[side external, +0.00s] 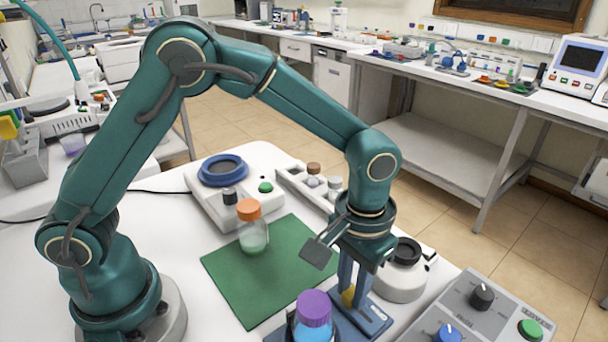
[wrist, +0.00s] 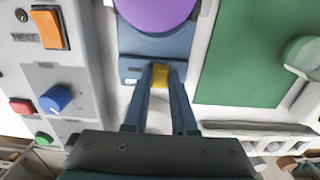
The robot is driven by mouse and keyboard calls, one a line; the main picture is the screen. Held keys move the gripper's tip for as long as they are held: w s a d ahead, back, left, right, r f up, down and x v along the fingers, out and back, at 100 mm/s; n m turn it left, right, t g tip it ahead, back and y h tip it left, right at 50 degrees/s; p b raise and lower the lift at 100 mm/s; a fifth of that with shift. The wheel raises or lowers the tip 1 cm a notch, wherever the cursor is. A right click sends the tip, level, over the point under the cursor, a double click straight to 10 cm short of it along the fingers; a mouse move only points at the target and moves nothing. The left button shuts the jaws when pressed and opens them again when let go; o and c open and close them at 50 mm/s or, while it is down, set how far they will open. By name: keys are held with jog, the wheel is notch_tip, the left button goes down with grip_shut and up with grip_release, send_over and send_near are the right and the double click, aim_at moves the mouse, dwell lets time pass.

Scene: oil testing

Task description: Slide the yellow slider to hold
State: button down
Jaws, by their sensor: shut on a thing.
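The yellow slider (side external: 348,296) sits on a blue base (side external: 372,318) at the front of the table. My gripper (side external: 352,300) points straight down over it, with its two blue fingers shut on the slider. In the wrist view the slider (wrist: 160,74) shows between the fingertips (wrist: 160,72). The blue base (wrist: 134,70) lies around and beyond it there. The lower part of the slider and its track are mostly hidden by the fingers. I cannot read the slider's position labels.
A purple-capped bottle (side external: 314,308) with blue liquid stands close beside the slider. An orange-capped bottle (side external: 252,235) stands on the green mat (side external: 235,285). A grey control panel (side external: 500,315) with knobs is to the right. A round black-topped device (side external: 403,272) is just behind my gripper.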

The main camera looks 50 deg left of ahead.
jog(key=shift+a, duration=1)
jog(key=c, duration=0.7)
grip_release()
jog(key=shift+r, duration=2.6)
